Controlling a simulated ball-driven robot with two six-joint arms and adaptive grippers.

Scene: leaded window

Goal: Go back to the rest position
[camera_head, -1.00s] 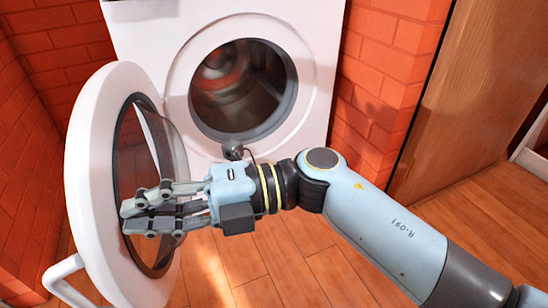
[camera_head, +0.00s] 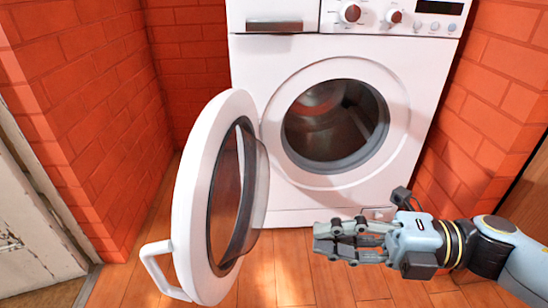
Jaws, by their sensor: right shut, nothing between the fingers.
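My right gripper (camera_head: 322,240) is at the lower right, in front of the washing machine (camera_head: 250,130). Its fingers are shut, point left and hold nothing. They are to the right of the machine's round door (camera_head: 190,205), with a gap of floor between. The door stands wide open on the left side of the machine, its handle (camera_head: 158,270) at the lower left. The drum opening (camera_head: 335,125) is uncovered and looks empty in the part that shows. My left gripper is not in view.
Red brick walls (camera_head: 85,110) stand left and right of the machine. A pale worn door or panel (camera_head: 30,220) is at the far left. The wooden floor (camera_head: 285,270) in front of the machine is clear. The control panel (camera_head: 400,15) shows at the top.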

